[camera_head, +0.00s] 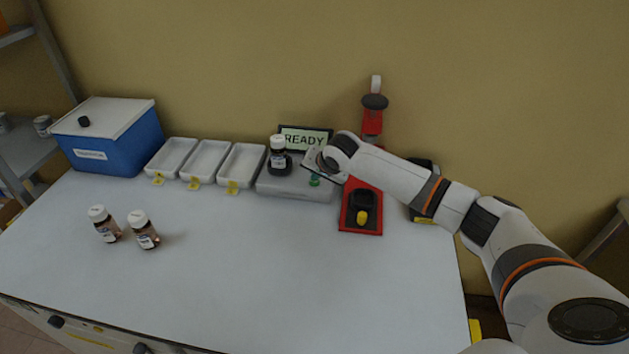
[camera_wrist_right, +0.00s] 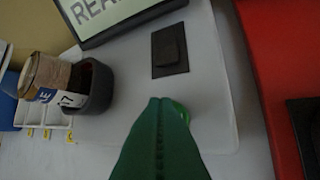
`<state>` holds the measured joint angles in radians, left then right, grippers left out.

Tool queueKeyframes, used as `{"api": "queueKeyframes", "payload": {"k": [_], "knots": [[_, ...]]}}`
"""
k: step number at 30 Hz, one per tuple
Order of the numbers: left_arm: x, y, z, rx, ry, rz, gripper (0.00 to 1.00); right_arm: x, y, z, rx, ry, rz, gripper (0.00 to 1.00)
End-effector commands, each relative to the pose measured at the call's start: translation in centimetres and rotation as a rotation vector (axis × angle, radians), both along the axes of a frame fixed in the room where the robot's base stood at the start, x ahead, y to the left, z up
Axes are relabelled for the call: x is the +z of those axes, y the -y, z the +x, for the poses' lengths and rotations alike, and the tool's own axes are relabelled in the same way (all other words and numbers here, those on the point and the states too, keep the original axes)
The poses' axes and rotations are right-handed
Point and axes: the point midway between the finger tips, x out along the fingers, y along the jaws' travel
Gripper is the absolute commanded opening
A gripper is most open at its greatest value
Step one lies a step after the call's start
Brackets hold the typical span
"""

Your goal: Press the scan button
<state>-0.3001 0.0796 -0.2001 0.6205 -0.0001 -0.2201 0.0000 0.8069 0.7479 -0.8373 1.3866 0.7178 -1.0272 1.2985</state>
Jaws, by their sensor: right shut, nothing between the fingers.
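The grey scanner (camera_head: 285,188) stands at the back of the table, with a screen (camera_head: 305,139) reading READY. A bottle with a white cap (camera_head: 278,150) sits in its dark holder; the bottle also shows in the right wrist view (camera_wrist_right: 45,78). My right gripper (camera_head: 315,180) is over the scanner's right part. Its green fingers (camera_wrist_right: 160,103) are shut and empty, pointing down at the scanner's top. My left gripper is not in view.
Three white trays (camera_head: 207,160) and a blue box (camera_head: 120,145) stand to the left. Two brown bottles (camera_head: 104,225) (camera_head: 143,230) stand on the left. The table's front middle is clear.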

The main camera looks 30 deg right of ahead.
Motion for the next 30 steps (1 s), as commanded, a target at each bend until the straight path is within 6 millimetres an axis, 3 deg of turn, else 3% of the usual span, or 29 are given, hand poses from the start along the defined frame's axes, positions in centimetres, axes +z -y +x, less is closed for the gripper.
{"api": "queueKeyframes", "payload": {"k": [30], "knots": [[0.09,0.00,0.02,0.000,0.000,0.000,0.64,-0.79,-0.05,0.00,0.001,0.000,0.001,0.00]]}}
